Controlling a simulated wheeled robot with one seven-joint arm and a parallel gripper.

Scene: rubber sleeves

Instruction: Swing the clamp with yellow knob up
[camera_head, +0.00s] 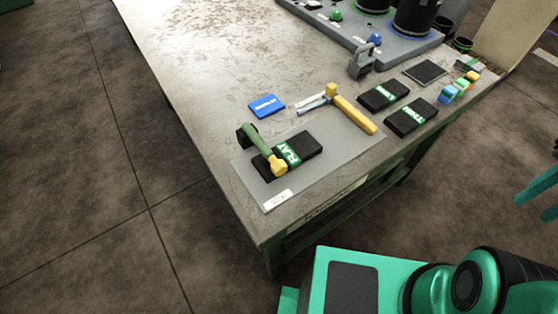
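No clamp with a yellow knob can be made out for certain. The grey fixture plate (385,52) at the top carries parts with a green knob (336,15) and a blue knob (376,38); its upper part is cut off by the frame. My gripper is not in view.
The worktable (215,70) is mostly bare at the left. A blue packet (266,105), two black sleeves (383,95), a grey clamp-like piece (362,62), a dark pad (425,72) and small coloured blocks (448,94) lie on it. My green body and arm fill the lower right.

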